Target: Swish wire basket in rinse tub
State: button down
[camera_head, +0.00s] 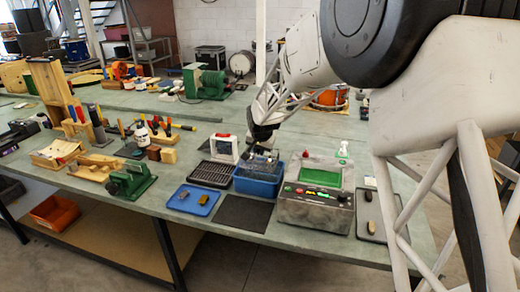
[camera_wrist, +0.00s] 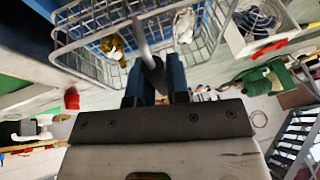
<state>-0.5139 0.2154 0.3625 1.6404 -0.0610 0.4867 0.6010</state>
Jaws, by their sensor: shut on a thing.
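The wire basket (camera_wrist: 75,50) shows at the top of the wrist view. It is an open silver mesh holding a brass-coloured part (camera_wrist: 112,47) and a pale metal part (camera_wrist: 184,26). My gripper (camera_wrist: 155,78) is shut on the basket's upright handle. In the head view my gripper (camera_head: 262,140) is above the blue rinse tub (camera_head: 256,187), and the basket (camera_head: 262,158) shows small at the tub's mouth. Blue shows through the mesh in the wrist view. I cannot tell how deep the basket sits or see the water level.
A grey machine (camera_head: 314,211) with a green top stands close right of the tub. A black rack (camera_head: 210,174) and a white framed unit (camera_head: 224,148) stand left. A blue tray (camera_head: 194,199) and a dark mat (camera_head: 243,213) lie in front. A white bottle (camera_head: 343,153) stands behind the machine.

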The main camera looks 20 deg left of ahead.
jog(key=shift+f, duration=0.1)
jog(key=shift+f, duration=4.5)
jog(key=shift+r, duration=0.1)
jog(key=shift+r, duration=0.95)
jog(key=shift+f, duration=0.15)
jog(key=shift+f, duration=0.95)
jog(key=shift+r, duration=0.2)
jog(key=shift+r, duration=0.9)
jog(key=shift+f, duration=0.1)
